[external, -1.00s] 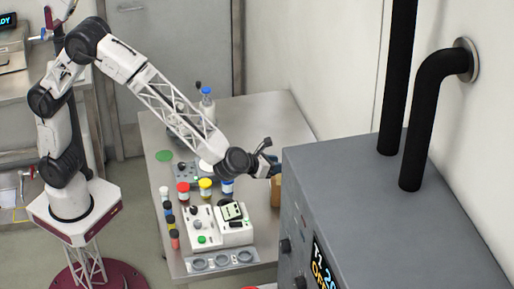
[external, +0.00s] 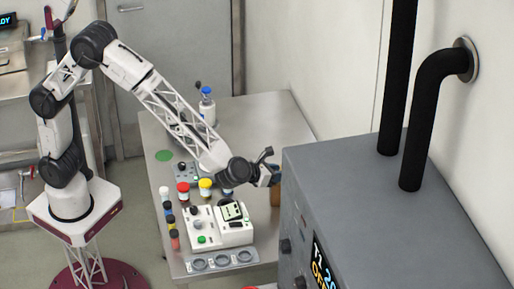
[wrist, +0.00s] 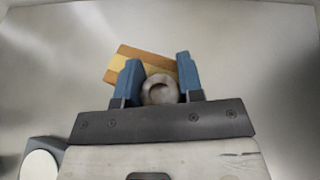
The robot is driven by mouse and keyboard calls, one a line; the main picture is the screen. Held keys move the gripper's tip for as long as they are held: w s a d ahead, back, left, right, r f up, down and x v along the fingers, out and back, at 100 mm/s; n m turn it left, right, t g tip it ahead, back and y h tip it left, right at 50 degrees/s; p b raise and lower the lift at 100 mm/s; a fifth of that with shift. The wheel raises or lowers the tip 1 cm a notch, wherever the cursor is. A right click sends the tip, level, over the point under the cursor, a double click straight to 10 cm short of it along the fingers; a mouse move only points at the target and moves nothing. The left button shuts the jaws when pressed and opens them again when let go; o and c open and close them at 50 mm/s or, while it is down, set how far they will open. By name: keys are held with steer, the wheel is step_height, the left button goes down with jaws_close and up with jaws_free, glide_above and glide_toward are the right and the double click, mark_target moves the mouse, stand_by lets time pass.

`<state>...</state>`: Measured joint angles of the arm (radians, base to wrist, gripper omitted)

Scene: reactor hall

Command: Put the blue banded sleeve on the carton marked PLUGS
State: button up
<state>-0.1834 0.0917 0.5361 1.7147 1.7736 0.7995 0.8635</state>
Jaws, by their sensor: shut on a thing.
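My gripper (wrist: 160,80) has two blue fingers shut on a pale round piece (wrist: 160,89) with a hollow in its end. It looks like a sleeve, but no blue band shows from here. An orange-tan carton (wrist: 128,67) lies beyond the fingertips, partly hidden by them. I cannot tell whether the held piece touches it, and no PLUGS marking is readable. In the external view my gripper (external: 275,177) is by the cabinet's edge, above the brown carton (external: 275,196), which the cabinet partly hides.
A grey cabinet (external: 390,200) with black pipes stands close to my gripper's right. On the metal table (external: 265,120) are a white instrument (external: 222,225), red-topped (external: 183,188) and yellow-topped (external: 205,184) jars, several small vials and a blue-capped bottle (external: 206,98). The table's back is mostly clear.

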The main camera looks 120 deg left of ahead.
steer(key=shift+f, duration=0.1)
steer(key=o, duration=1)
steer(key=shift+c, duration=0.2)
steer(key=shift+r, duration=0.2)
steer(key=shift+s+d+r, duration=0.25)
steer(key=shift+s+d, duration=0.1)
steer(key=shift+d, duration=0.2)
steer(key=v, duration=1)
steer(key=shift+d, duration=0.25)
steer(key=shift+s+r, duration=0.2)
